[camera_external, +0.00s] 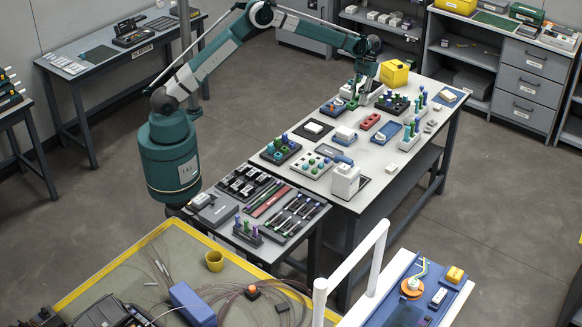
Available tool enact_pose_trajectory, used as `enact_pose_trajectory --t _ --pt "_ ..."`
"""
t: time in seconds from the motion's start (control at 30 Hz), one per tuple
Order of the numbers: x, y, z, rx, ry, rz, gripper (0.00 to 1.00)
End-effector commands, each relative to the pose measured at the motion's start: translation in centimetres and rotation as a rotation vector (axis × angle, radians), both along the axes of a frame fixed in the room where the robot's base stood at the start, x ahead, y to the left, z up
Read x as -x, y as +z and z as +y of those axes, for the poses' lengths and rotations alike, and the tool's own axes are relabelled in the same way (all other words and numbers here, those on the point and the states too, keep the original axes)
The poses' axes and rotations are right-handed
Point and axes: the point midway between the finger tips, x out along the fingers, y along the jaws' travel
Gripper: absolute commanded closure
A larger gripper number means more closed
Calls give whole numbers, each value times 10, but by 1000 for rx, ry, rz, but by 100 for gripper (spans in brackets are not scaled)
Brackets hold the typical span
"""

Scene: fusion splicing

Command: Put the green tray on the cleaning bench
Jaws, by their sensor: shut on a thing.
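My gripper (366,97) is low over the far part of the long pale bench (385,153). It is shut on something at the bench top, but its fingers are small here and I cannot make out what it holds. I cannot single out the green tray with certainty. A pale tray with several round coloured pieces (311,166) and a dark tray with green and blue pieces (280,151) stand nearer on the bench. Another dark tray with green-topped pieces (392,104) is just right of my gripper. No bench can be read as the cleaning bench.
A yellow box (394,73) stands behind my gripper. A red holder (370,121), a blue tray (386,132) and a white device (345,180) crowd the bench. Shelves (464,55) stand behind it. A yellow-edged table (130,265) and a white-railed blue station (410,290) are in front.

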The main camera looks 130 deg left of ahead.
Motion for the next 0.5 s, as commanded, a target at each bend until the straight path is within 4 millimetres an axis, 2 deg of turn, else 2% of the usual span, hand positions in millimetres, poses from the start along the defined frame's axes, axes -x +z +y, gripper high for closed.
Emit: enact_pose_trajectory --t 0.23,0.5 --pt "0 -35 0 0 0 0 89" --pt "0 -44 0 0 0 0 89"
